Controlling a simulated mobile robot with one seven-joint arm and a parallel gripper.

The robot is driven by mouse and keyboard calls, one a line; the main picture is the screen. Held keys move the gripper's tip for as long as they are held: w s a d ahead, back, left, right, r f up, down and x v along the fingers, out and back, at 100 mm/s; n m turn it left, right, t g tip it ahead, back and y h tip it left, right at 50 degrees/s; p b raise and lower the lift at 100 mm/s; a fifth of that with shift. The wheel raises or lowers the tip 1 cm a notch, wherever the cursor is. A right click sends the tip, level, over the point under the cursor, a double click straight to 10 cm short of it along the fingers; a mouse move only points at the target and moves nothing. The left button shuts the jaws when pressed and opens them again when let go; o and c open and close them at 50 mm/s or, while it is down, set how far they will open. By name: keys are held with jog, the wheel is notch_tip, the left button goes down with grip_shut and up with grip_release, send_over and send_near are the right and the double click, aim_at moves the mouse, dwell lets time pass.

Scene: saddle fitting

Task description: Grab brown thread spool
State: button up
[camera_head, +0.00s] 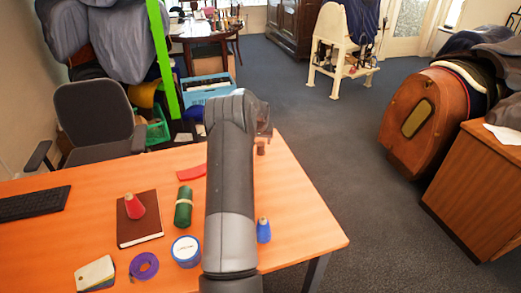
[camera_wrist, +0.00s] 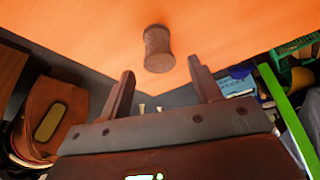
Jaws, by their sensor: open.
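The brown thread spool (camera_wrist: 157,50) stands on the orange table in the wrist view, ahead of my gripper and roughly centred between its fingers. In the head view the spool (camera_head: 261,149) shows as a small brown piece near the table's far right edge, beside the end of my arm. My gripper (camera_wrist: 161,82) is open, with its two fingers apart and nothing between them. The fingertips do not appear to touch the spool. In the head view my arm hides most of the gripper.
The table (camera_head: 300,220) also holds a blue spool (camera_head: 263,231), a green roll (camera_head: 183,207), a red spool (camera_head: 134,206) on a brown notebook (camera_head: 150,232), blue tape (camera_head: 186,251), purple tape (camera_head: 144,266) and a keyboard (camera_head: 34,203). A chair (camera_head: 95,120) stands behind it. The table's right side is mostly clear.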

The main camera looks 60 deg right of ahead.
aim_at(260, 145)
jog(key=shift+x, duration=2.8)
jog(key=shift+s+a, duration=0.1)
jog(key=shift+c, duration=0.5)
jog(key=c, duration=0.9)
